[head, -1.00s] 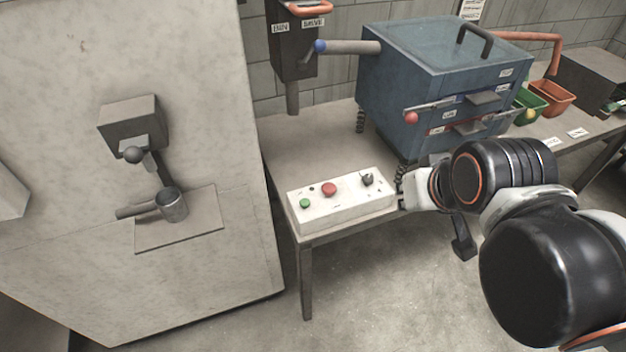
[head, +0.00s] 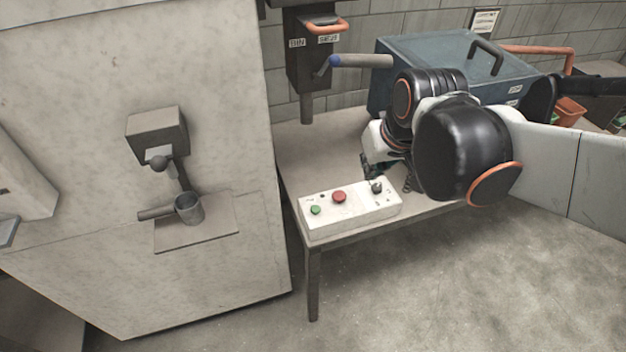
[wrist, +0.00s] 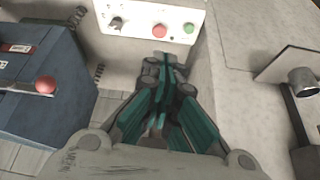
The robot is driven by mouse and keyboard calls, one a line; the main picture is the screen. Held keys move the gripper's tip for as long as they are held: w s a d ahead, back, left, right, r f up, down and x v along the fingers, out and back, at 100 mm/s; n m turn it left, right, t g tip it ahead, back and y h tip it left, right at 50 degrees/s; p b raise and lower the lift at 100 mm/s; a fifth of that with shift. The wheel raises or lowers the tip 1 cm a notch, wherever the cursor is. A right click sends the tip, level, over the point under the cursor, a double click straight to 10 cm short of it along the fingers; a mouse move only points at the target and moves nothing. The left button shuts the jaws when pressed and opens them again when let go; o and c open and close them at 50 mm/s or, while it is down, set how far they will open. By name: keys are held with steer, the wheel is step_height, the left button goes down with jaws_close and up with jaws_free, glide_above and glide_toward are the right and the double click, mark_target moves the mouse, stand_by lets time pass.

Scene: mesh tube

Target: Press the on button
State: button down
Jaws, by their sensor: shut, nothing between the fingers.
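A white control box (head: 350,222) sits at the front left of the table. On its top are a green button (head: 315,210) at the left, a red button (head: 339,196) in the middle and a dark knob (head: 376,187) at the right. In the wrist view the green button (wrist: 189,28) and the red button (wrist: 160,31) show at the top. My gripper (head: 372,176) is just behind the knob end of the box, partly hidden by my arm. In the wrist view my gripper (wrist: 168,62) is shut and empty, its tips below the red button in the picture.
A blue machine (head: 420,60) stands behind my arm; its red-knobbed lever (wrist: 45,85) shows in the wrist view. A large pale cabinet with a metal cup (head: 189,208) stands left. The table (head: 300,150) is bare behind the box.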

steer(key=w+a+f+n+g+p, duration=0.1)
steer(key=w+a+f+p, duration=0.3)
steer(key=w+a+f, duration=0.4)
steer(key=shift+w+a+f+g, duration=0.15)
steer(key=shift+a+f+g, duration=0.45)
steer(key=shift+a+f, duration=0.15)
steer(key=shift+f, duration=0.1)
steer(key=b, duration=0.4)
glide_above(315, 207)
step_height(315, 207, down, 12)
steer(key=shift+w+r, duration=0.1)
steer(key=shift+f+b, duration=0.35)
steer(key=shift+f, duration=0.45)
